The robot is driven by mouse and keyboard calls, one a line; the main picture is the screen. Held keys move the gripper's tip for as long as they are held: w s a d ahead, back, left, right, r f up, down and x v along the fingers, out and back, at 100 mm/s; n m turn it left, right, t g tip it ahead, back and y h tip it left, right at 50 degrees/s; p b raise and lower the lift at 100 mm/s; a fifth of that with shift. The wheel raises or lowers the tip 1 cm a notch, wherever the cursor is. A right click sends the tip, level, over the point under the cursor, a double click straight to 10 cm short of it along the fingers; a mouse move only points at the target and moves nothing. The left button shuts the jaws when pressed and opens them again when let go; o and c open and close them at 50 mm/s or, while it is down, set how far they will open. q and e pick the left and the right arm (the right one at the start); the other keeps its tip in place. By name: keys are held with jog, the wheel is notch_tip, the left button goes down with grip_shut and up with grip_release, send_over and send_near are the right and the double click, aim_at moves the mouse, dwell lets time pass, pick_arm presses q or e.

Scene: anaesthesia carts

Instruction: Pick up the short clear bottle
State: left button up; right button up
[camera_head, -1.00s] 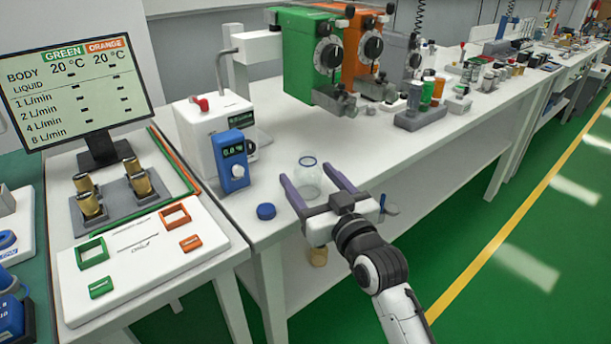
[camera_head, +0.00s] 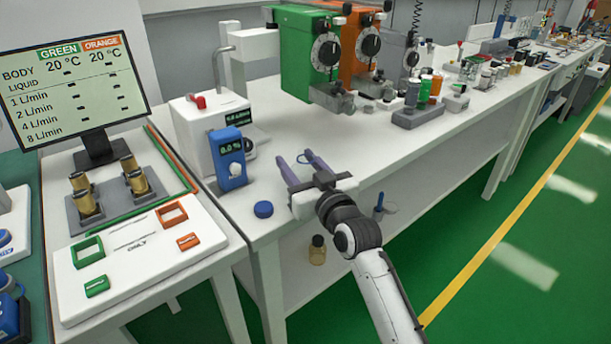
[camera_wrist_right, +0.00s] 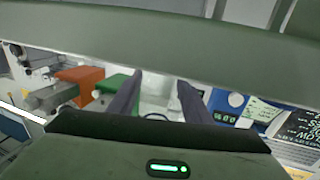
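The short clear bottle stands on the white bench top. In the head view only its bluish round rim (camera_head: 304,158) shows clearly, and its body is mostly hidden by my right gripper. My right gripper (camera_head: 296,158) reaches over the bench with its two purple-grey fingers apart, and the rim shows by the right-hand finger. In the right wrist view both fingers (camera_wrist_right: 157,96) are also apart, with a dark rim (camera_wrist_right: 155,117) in the gap between them. Whether a finger touches the bottle I cannot tell. My left gripper is not in view.
A blue cap (camera_head: 263,209) lies left of my right gripper. A blue meter (camera_head: 229,160) and a white machine (camera_head: 200,125) stand behind it. Green (camera_head: 310,58) and orange (camera_head: 362,45) vaporizers are further back. A small amber bottle (camera_head: 317,250) stands on the lower shelf.

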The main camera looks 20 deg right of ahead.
jog(key=c, duration=0.4)
jog(key=shift+c, duration=0.2)
